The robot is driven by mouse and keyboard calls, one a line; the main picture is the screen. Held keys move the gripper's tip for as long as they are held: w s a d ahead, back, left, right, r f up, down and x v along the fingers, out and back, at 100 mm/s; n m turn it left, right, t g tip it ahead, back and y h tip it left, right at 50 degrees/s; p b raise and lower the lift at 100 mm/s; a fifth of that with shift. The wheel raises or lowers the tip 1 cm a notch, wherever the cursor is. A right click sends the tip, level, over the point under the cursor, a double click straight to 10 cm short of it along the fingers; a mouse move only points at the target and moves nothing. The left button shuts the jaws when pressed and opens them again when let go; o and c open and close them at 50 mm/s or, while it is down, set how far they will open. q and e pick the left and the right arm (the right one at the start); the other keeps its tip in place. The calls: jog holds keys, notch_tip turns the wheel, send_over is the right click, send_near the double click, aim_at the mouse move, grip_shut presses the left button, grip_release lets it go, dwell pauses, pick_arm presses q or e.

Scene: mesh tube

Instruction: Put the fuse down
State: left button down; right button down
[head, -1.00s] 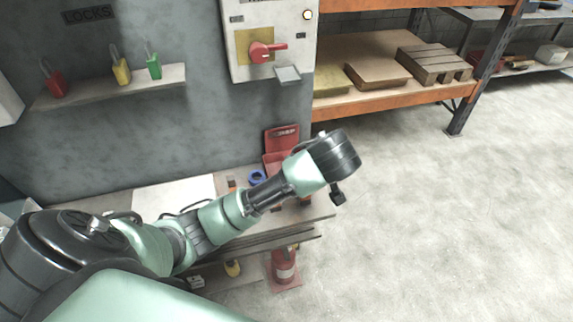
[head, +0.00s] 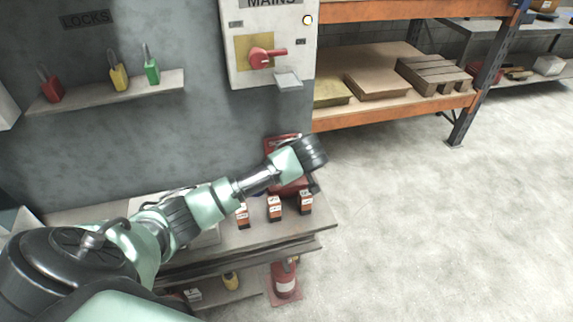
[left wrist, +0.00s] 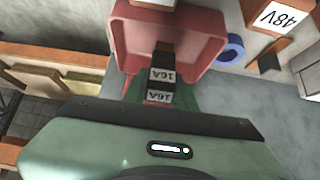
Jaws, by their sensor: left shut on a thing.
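My left gripper (head: 313,186) hangs at the end of my left arm over the back right of the bench, beside the red bin (head: 270,146); its fingers are hardly visible in the head view. In the left wrist view, a dark fuse with white 16A labels (left wrist: 161,76) shows just ahead of the gripper body, in front of the open red bin (left wrist: 195,60). Two 16A labels show; I cannot tell whether both belong to one fuse. The gripper is shut on the fuse. Whether the fuse touches the bin is unclear. My right gripper is not in view.
Orange-and-black blocks with white labels stand along the bench, one at the left (head: 242,216), one in the middle (head: 274,208), one at the right (head: 305,202). A blue ring (left wrist: 231,48) lies beside the bin. The bench's front strip (head: 270,236) is clear.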

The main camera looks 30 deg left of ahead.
pick_arm(q)
jog(key=shift+a+f, duration=0.2)
jog(key=shift+f, duration=0.4)
jog(key=shift+w+a+r+g+h+p, duration=0.6)
jog(key=shift+g+h+p, duration=0.1)
jog(key=shift+p, duration=0.35)
jog(key=shift+w+a+f+g+h+p, duration=0.25)
jog(key=shift+f+g+h+p, duration=0.1)
jog(key=shift+g+h, duration=0.2)
jog(key=shift+s+d+f, duration=0.1)
jog(key=shift+f, duration=0.75)
jog(key=shift+f, duration=0.15)
jog(key=c, duration=1.1)
grip_release()
